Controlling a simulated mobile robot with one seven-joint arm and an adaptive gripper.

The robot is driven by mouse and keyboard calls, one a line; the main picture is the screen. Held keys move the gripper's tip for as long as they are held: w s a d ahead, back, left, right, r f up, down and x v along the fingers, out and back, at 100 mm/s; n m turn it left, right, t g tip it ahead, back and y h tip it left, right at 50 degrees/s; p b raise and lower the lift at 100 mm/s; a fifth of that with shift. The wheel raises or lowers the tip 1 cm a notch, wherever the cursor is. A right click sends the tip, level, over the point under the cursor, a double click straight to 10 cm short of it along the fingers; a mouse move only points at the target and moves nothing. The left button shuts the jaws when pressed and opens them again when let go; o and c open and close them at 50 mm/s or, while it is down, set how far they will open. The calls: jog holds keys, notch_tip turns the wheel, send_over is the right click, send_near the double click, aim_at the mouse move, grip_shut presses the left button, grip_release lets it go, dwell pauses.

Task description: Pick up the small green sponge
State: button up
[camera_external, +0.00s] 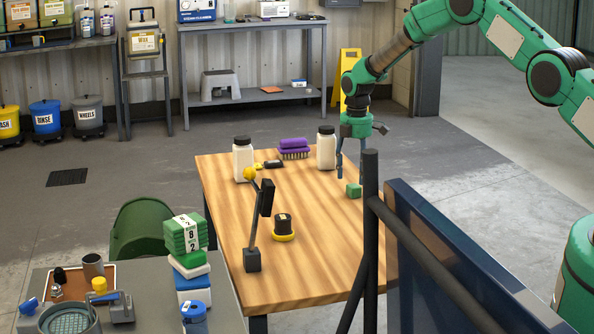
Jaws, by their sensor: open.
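A small green sponge (353,190) lies on the wooden table (310,270) near its right edge. My gripper (352,172) points down just above it, with the fingers apart. The fingertips look close to the sponge's top or sides; I cannot tell whether they touch it. The sponge appears to rest on the table.
White bottles with black lids (243,160) (326,150) and a purple brush (293,148) stand at the table's back. A black stand (254,230) and a black-and-yellow puck (283,228) are nearer. A dark post (371,240) and panel stand at the right front.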

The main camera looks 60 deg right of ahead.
aim_at(354, 186)
jog(key=shift+f, duration=0.1)
dwell(0.3)
jog(key=shift+f+b, duration=0.6)
jog(key=shift+f, duration=1.95)
jog(key=c, duration=0.9)
